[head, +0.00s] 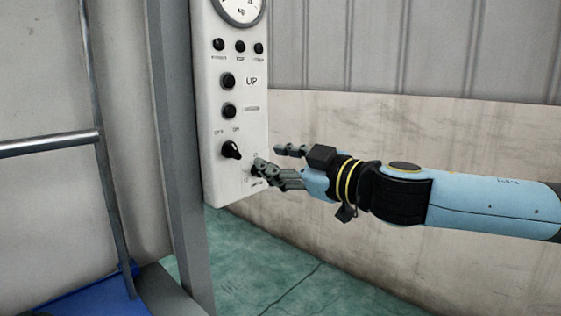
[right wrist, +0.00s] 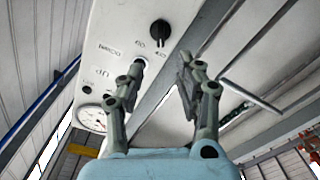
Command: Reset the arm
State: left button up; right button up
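My right gripper (head: 268,157) reaches in from the right on a light blue arm, at the lower right of a white control panel (head: 211,180). Its fingers are apart with nothing between them, as the right wrist view (right wrist: 164,67) also shows. One fingertip overlaps a small round part on the panel, near the black rotary knob (head: 231,150); I cannot tell whether it touches. The knob also shows in the right wrist view (right wrist: 160,32), beyond the fingertips. My left gripper is not in view.
A round gauge (head: 240,8) tops the panel, over three small black buttons (head: 240,47). A grey post (head: 178,150) stands left of the panel, with a metal rail (head: 50,144) farther left. A pale wall (head: 400,130) stands behind my right arm; green floor lies below.

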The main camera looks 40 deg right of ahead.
jog(key=shift+s+a, duration=0.1)
jog(key=shift+s, duration=0.25)
dwell(0.5)
jog(key=s+d+f+m+g+h, duration=0.2)
jog(key=d+f+m+g+h, duration=0.3)
jog(key=f, duration=0.8)
jog(key=s+d+f+m+g, duration=0.15)
jog(key=d+f, duration=0.45)
jog(key=f, duration=0.7)
jog(key=s+a+f+m+g, duration=0.1)
jog(key=s+f+g, duration=0.1)
jog(key=s+f, duration=0.5)
jog(key=s+a+f+m+g, duration=0.1)
jog(key=s+f+g, duration=0.15)
jog(key=f, duration=0.85)
jog(key=s+a+f+g+y, duration=0.1)
jog(key=s+a+f, duration=0.4)
jog(key=s, duration=0.5)
jog(key=s+a+f+n+g+y, duration=0.1)
jog(key=s+a+f+g, duration=0.2)
jog(key=s+a+f, duration=0.2)
jog(key=s+a+f+g+y, duration=0.1)
jog(key=s+a+f, duration=0.3)
jog(key=s+f, duration=0.6)
jog(key=s+g, duration=0.1)
jog(key=s, duration=0.5)
jog(key=shift+a+n, duration=0.35)
jog(key=shift+a, duration=0.05)
